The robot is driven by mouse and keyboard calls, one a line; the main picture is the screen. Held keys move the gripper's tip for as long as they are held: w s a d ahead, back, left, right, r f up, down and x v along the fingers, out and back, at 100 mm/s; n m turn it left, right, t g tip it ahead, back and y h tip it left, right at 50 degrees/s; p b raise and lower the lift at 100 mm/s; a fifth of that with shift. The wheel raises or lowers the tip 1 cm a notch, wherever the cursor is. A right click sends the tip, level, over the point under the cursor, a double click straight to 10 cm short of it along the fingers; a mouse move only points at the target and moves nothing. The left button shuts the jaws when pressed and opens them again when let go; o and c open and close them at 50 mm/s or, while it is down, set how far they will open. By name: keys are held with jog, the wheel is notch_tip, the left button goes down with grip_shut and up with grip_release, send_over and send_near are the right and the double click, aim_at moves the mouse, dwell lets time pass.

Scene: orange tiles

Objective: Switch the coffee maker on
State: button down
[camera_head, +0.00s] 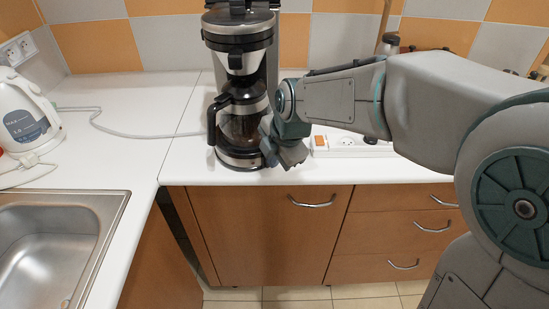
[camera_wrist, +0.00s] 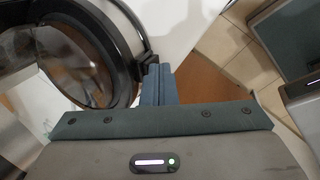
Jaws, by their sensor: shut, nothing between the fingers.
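The coffee maker (camera_head: 240,50) is black and silver and stands upright on the white counter against the tiled wall. Its glass carafe (camera_head: 240,125) with a black handle sits on its base. My gripper (camera_head: 270,150) is at the right front of the carafe, low near the coffee maker's base, and partly hides it. In the wrist view my gripper (camera_wrist: 158,80) shows its fingers shut together and empty, beside the round dark rim of the carafe (camera_wrist: 70,55). I cannot tell whether the fingers touch the coffee maker. I cannot make out its switch.
A white power strip (camera_head: 350,143) with an orange switch lies on the counter right of my gripper. A white kettle (camera_head: 25,115) stands at the left, above a metal sink (camera_head: 50,245). A wall socket (camera_head: 18,48) is at the far left. The counter left of the coffee maker is mostly clear.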

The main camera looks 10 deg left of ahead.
jog(key=s+d+f+v, duration=0.1)
jog(key=d+v, duration=0.1)
jog(key=v, duration=1)
jog(key=shift+s, duration=0.4)
jog(key=shift+f+p, duration=0.1)
jog(key=shift+p, duration=0.3)
jog(key=shift+s+d+f+p, duration=0.1)
jog(key=shift+s+f+p, duration=0.05)
jog(key=shift+f+p, duration=0.6)
